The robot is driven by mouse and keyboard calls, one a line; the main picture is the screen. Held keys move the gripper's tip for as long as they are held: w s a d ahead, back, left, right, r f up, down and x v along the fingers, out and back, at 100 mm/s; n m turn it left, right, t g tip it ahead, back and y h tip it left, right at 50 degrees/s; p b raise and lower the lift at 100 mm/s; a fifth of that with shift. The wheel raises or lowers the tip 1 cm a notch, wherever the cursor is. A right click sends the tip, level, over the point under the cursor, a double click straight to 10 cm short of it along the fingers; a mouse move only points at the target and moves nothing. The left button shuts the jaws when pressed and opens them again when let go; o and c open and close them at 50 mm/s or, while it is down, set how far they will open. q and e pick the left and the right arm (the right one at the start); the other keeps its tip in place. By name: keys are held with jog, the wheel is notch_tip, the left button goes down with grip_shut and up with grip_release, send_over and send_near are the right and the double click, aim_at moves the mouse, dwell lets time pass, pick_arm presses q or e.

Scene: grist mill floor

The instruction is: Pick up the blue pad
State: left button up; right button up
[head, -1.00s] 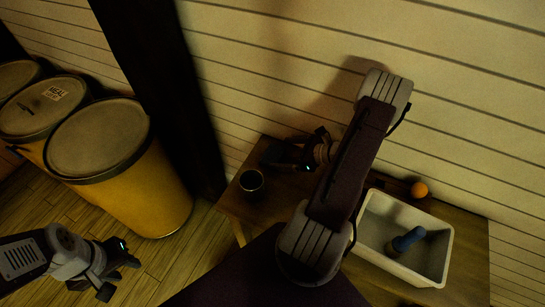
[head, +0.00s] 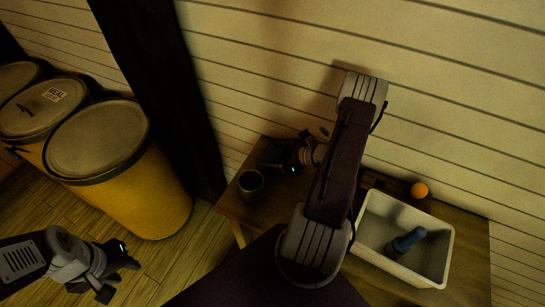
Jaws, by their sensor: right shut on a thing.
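My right gripper (head: 295,164) is at the back left of the wooden table and is shut on a dark, flat thing. This looks like the blue pad (head: 272,153), but its colour is hard to tell in the dim light. My own arm and fingers hide part of it, and I cannot tell whether it touches the table. My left gripper (head: 117,274) is open and empty over the floor at the lower left, away from the table.
On the table (head: 467,225) stand a dark cup (head: 251,185) and a white bin (head: 447,262) with a blue object (head: 407,241) inside. An orange ball (head: 419,190) sits behind the bin near the plank wall. Yellow barrels (head: 150,190) stand at the left.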

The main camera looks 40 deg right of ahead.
aim_at(273, 154)
notch_tip(273, 154, up, 4)
jog(key=shift+r+p, duration=0.1)
jog(key=shift+p, duration=0.35)
jog(key=s+a+p+v, duration=0.1)
jog(key=a+v, duration=0.2)
jog(key=v, duration=1)
jog(key=shift+s+r, duration=0.2)
jog(key=shift+r, duration=0.05)
jog(key=w+a+n+g+y+p, duration=0.1)
jog(key=w+a, duration=0.3)
jog(key=a, duration=0.5)
jog(key=w+a+n+g+y+p, duration=0.2)
jog(key=w+a+n+y+p, duration=0.1)
jog(key=a, duration=0.6)
jog(key=shift+w+n+g+p, duration=0.3)
jog(key=shift+w+n, duration=0.4)
jog(key=shift+w, duration=0.5)
